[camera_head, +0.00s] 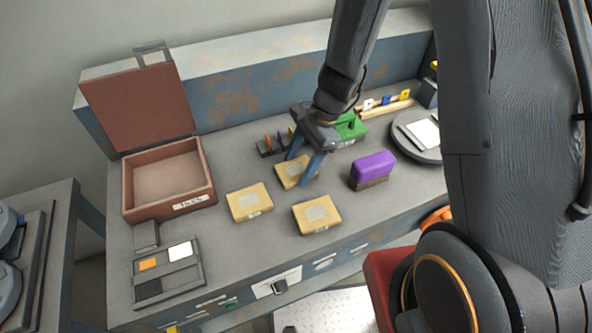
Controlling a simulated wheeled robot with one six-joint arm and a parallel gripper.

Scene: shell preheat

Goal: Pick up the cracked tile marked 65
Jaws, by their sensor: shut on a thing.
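Three yellow tiles with pale patches on top are on the workbench. One tile (289,178) is between the blue fingers of my gripper (297,171), which is shut on it. I cannot tell whether this tile is lifted or still touches the bench. A second tile (249,202) lies to the left and a third tile (316,215) lies in front. The numbers on the tiles are too small to read, and no cracks can be made out.
An open reddish box (168,181) stands at the left, its lid raised. A purple-topped brush (373,170) is right of the tiles. A green object (350,128) stands behind my gripper. A round grey plate (417,137) is farther right. A tray with colored squares (167,271) lies front left.

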